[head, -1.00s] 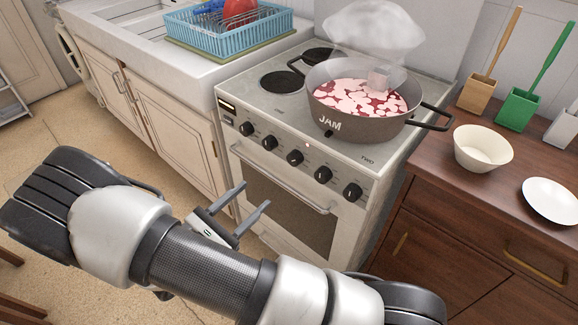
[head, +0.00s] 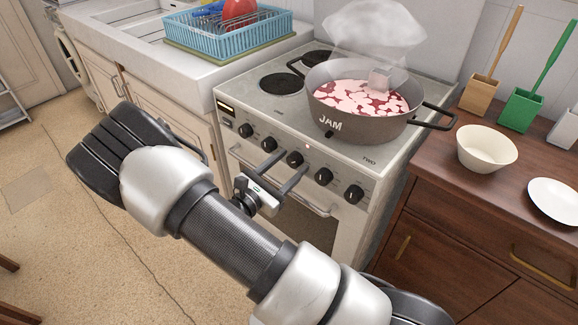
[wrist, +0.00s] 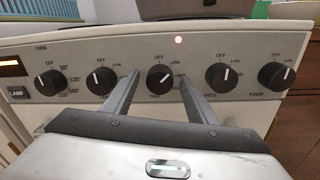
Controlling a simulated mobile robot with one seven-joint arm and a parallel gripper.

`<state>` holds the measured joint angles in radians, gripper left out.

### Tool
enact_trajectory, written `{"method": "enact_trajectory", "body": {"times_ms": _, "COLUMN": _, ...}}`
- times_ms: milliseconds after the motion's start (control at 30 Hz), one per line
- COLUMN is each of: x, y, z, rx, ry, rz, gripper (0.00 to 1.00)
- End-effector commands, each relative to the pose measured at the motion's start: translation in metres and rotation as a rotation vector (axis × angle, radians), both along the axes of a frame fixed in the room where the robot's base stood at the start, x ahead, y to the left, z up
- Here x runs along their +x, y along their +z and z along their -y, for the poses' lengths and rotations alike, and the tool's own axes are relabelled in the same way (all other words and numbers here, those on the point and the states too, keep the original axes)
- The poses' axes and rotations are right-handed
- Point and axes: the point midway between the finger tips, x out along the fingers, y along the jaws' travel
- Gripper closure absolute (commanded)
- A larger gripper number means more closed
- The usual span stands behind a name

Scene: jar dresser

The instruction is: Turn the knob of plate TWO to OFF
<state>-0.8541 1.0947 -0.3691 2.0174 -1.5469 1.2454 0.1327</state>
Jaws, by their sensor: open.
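The knob of plate TWO (wrist: 161,78) is the middle black knob on the stove's front panel, also in the head view (head: 294,159). My gripper (wrist: 159,82) is open, with one finger on each side of this knob in the wrist view. In the head view my gripper (head: 296,160) has its fingertips at the panel near the knob. I cannot tell whether the fingers touch it.
Other knobs sit close by, ONE (wrist: 102,80) on the left and THREE (wrist: 222,77) on the right. A steaming JAM pot (head: 345,129) stands on the stovetop. The oven handle (head: 325,212) runs below the knobs.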

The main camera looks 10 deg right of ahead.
Motion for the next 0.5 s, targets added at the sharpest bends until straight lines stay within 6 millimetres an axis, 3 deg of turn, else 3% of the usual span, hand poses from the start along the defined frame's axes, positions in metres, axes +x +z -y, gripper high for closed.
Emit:
{"method": "enact_trajectory", "body": {"times_ms": 200, "x": 0.0002, "y": 0.0001, "z": 0.0002, "rx": 0.0, "ry": 0.0, "rz": 0.0, "gripper": 0.48}}
{"method": "enact_trajectory", "body": {"times_ms": 433, "x": 0.0001, "y": 0.0001, "z": -0.0001, "rx": 0.0, "ry": 0.0, "rz": 0.0, "gripper": 0.87}}
{"method": "enact_trajectory", "body": {"times_ms": 500, "x": 0.0001, "y": 0.0001, "z": -0.0002, "rx": 0.0, "ry": 0.0, "rz": 0.0, "gripper": 0.89}}
